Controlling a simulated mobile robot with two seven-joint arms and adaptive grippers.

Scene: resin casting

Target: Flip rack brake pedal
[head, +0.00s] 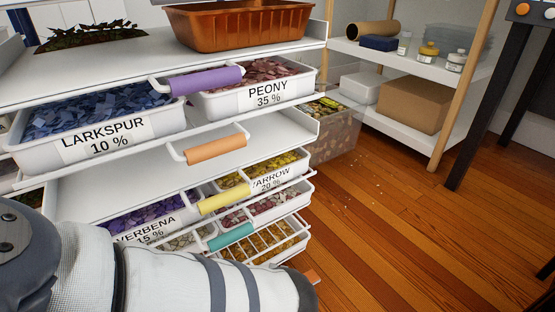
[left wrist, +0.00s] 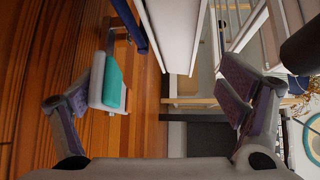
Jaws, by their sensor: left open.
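The white rack (head: 75,185) with pull-out trays stands at the left of the head view. My left arm reaches across its lower front, and its gripper's fingers are not clear there. In the left wrist view my left gripper (left wrist: 160,95) has its fingers spread wide, with nothing held between them. A white piece with a teal pad (left wrist: 113,85) shows beside the left finger. I cannot tell whether it is the brake pedal or the rack's teal handle (head: 230,236).
Bins of coloured flakes fill the trays, including a larkspur bin (head: 97,122) and a peony bin (head: 262,93). A copper-coloured tub (head: 240,28) stands on top. A storage shelf (head: 405,125) is behind at right. The wooden floor (head: 400,235) to the right is mostly clear.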

